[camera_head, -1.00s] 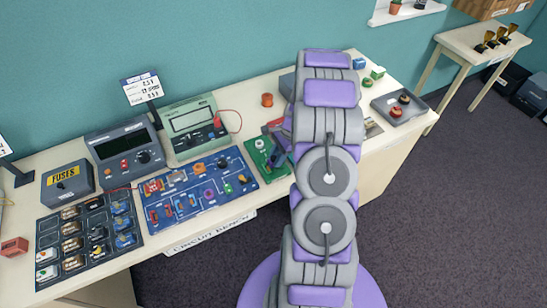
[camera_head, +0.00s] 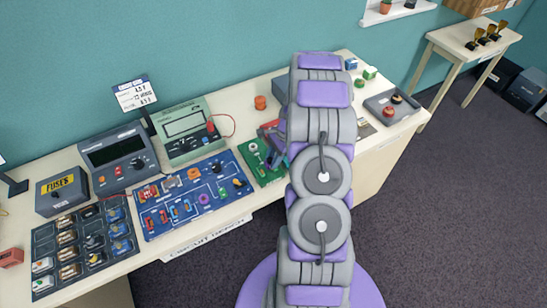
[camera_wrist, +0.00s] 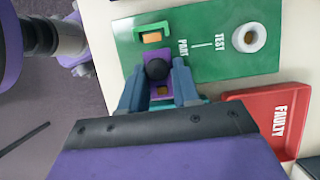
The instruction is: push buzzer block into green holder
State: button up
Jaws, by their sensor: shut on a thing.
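The buzzer block (camera_wrist: 148,58) is purple with a black round buzzer on top. My gripper (camera_wrist: 158,88) is shut on it, one grey-blue finger on each side, over the green board (camera_wrist: 210,62). The bright green holder (camera_wrist: 165,27) is a bracket on the board, just above the block in the wrist view, with an orange piece inside its frame. The block is close to the holder's near side; I cannot tell if they touch. In the head view my gripper (camera_head: 273,145) is at the green board (camera_head: 262,176), and my arm hides the holder and block.
The red FAULTY tray (camera_wrist: 236,97) lies beside the board. A white round part (camera_wrist: 249,38) stands on the board by the TEST label. The blue circuit board (camera_head: 190,222), meters and fuse box (camera_head: 62,190) fill the bench's left. A grey tray (camera_head: 376,104) is at the right.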

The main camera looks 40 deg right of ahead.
jog(key=shift+a+r, duration=0.2)
jog(key=shift+a, duration=0.7)
jog(key=shift+d, duration=0.45)
jog(key=shift+w+a+r+p, duration=0.15)
jog(key=shift+a+p, duration=0.5)
jog(key=shift+a, duration=0.4)
jog(key=shift+d, duration=0.35)
jog(key=shift+a, duration=0.25)
jog(key=shift+d+f, duration=0.1)
jog(key=shift+f, duration=0.55)
jog(key=o, duration=1.6)
jog(key=shift+r, duration=0.1)
